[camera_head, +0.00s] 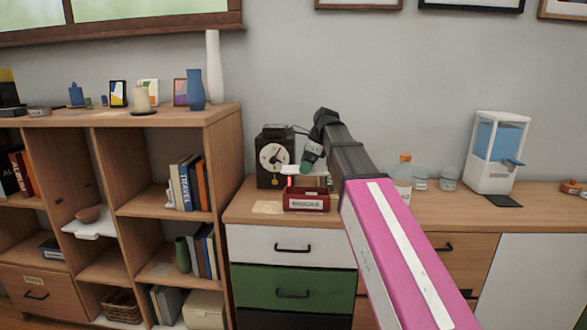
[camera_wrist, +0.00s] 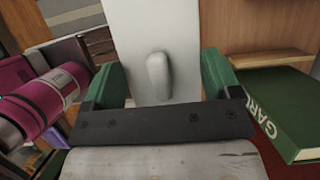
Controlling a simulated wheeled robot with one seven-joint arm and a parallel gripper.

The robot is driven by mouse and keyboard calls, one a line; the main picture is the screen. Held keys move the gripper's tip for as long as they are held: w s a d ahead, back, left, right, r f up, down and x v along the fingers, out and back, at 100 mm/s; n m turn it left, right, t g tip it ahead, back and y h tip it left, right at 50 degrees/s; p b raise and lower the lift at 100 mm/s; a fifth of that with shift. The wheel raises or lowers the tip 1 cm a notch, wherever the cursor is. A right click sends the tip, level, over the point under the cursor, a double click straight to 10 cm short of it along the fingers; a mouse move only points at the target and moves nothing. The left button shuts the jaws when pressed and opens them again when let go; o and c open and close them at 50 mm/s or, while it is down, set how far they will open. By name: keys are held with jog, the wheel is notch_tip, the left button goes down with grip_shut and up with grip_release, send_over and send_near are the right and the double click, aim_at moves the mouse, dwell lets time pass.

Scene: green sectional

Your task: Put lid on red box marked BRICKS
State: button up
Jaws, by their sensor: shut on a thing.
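The red box (camera_head: 306,203) stands on the wooden counter, near its left end, with a pale label on its front. Its lettering is too small to read surely. Its top looks open, with a reddish-brown inside. My gripper (camera_head: 304,168) is just above and behind the box, partly hidden by my arm. In the wrist view, the green fingers of my gripper (camera_wrist: 160,78) are on both sides of a white lid's knob (camera_wrist: 157,76). The flat white lid (camera_wrist: 150,25) extends beyond the fingers; it also shows as a thin white piece (camera_head: 291,170) above the box's back left.
A dark clock (camera_head: 274,158) stands close behind and left of the box. A bottle (camera_head: 403,175), glass jars (camera_head: 448,179) and a white dispenser (camera_head: 496,150) stand to the right. A shelf unit (camera_head: 222,117) rises at left. A green book (camera_wrist: 288,110) shows in the wrist view.

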jog(key=shift+d, duration=0.2)
jog(key=shift+f, duration=3.3)
jog(key=shift+f, duration=0.55)
jog(key=o, duration=0.8)
jog(key=shift+c, duration=0.2)
jog(key=shift+r, duration=0.15)
jog(key=shift+r, duration=3.35)
grip_shut()
